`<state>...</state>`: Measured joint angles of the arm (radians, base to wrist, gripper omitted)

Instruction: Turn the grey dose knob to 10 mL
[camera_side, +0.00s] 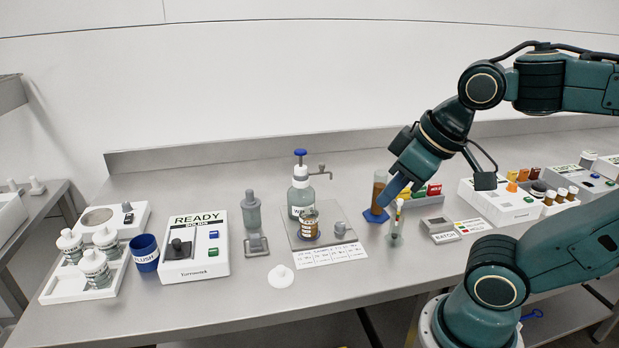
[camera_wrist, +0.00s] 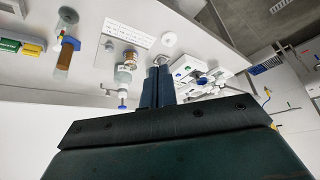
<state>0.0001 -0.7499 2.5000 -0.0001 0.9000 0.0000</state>
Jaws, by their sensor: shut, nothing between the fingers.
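The grey dose knob (camera_side: 340,229) stands on the right part of a grey dispenser plate (camera_side: 350,246), beside a small amber jar (camera_side: 309,225) and a pump bottle labelled WATER (camera_side: 300,194) with a blue top. The knob also shows in the wrist view as a small grey shape (camera_wrist: 109,45). Its setting is too small to read. My gripper (camera_side: 384,203) is shut and empty. In the side view it appears up and right of the knob, apart from it. In the wrist view its fingertips (camera_wrist: 157,68) point toward the bench.
A printed card (camera_side: 330,256) lies before the plate. An amber cylinder on a blue base (camera_side: 379,195) and a thin tube on a stand (camera_side: 397,222) are close to my gripper in the side view. A READY box (camera_side: 196,250) and white-capped bottles (camera_side: 95,266) stand left.

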